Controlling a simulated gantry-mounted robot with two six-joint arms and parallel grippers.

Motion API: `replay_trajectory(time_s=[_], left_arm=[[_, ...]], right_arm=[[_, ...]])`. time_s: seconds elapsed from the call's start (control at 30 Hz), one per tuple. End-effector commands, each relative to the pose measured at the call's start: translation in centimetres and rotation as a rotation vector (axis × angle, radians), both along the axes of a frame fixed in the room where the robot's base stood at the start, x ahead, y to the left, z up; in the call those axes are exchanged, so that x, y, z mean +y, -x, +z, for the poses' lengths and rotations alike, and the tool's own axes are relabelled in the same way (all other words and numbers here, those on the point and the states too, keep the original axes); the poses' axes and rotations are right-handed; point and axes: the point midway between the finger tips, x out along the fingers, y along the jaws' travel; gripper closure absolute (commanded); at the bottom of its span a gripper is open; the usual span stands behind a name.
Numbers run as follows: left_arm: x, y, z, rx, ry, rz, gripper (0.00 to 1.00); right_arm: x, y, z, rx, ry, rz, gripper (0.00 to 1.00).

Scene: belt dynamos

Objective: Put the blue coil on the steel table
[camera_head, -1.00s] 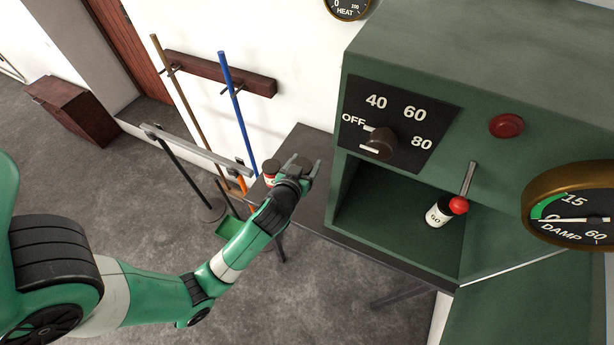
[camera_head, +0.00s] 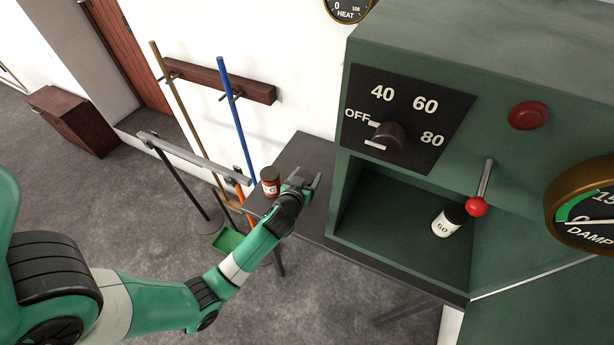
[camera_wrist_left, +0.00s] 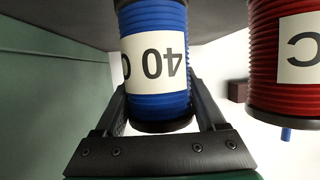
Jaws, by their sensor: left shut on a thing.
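The blue coil (camera_wrist_left: 155,60) is a ribbed cylinder with dark ends and a cream label reading 40, upside down in the left wrist view. My left gripper (camera_head: 305,182) is shut on it, with one finger on each side in the left wrist view (camera_wrist_left: 160,105). In the head view the gripper largely hides the coil. The coil is over the dark steel table (camera_head: 312,148), its far end close to the tabletop; I cannot tell if it touches. My right gripper is not in view.
A red coil (camera_head: 270,182) stands beside the blue one at the table's left edge. A white coil marked 60 (camera_head: 447,222) sits in the green cabinet's (camera_head: 400,215) recess, by a red-knobbed lever (camera_head: 477,206). A rail stand (camera_head: 195,158) is left of the table.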

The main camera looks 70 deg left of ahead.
Motion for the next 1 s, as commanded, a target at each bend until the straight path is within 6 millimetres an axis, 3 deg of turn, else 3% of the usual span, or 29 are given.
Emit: replay_trajectory(time_s=[0.17, 0.2, 0.3, 0.67, 1.0], left_arm=[[0.0, -0.1, -0.3, -0.002, -0.002, -0.001, 1.00], [0.0, 0.0, -0.2, 0.000, 0.000, 0.000, 0.21], [0.0, 0.0, -0.2, 0.000, 0.000, 0.000, 0.03], [-0.4, 0.3, 0.3, 0.001, 0.000, -0.001, 0.00], [-5.7, 5.0, 3.2, 0.002, 0.000, -0.005, 0.00]], right_arm=[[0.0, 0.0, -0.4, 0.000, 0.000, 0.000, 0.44], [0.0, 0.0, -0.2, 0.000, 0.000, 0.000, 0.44], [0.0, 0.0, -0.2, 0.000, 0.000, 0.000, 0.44], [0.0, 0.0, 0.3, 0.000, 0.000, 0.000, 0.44], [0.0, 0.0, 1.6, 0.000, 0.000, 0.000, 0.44]])
